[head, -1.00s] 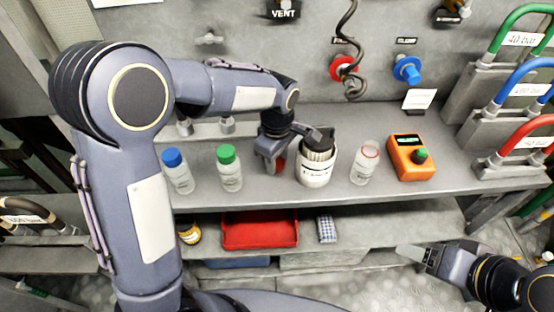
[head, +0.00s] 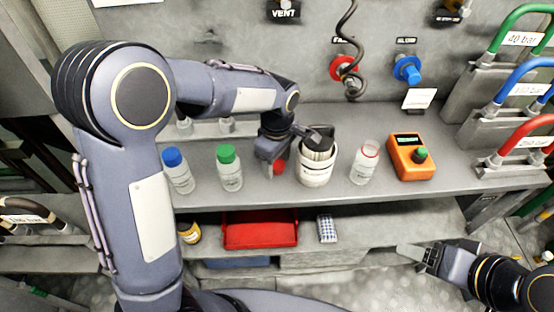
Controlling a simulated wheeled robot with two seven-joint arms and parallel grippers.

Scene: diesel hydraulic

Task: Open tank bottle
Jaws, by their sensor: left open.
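A clear bottle (head: 366,163) with a red ring at its neck stands upright on the bench, with no cap on top. A blue-capped bottle (head: 178,171) and a green-capped bottle (head: 229,168) stand upright at the left. My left gripper (head: 276,158) is open over the bench, between the green-capped bottle and a white container. A small red object (head: 280,168), which looks like a cap, is right beside its fingers and partly hidden by them. My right gripper (head: 420,256) is low at the right, away from the bottles; its jaw opening is unclear.
The white container (head: 316,172) with a dark top stands close to my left gripper. A red tray (head: 260,230) and a checked item (head: 326,229) are on the lower shelf.

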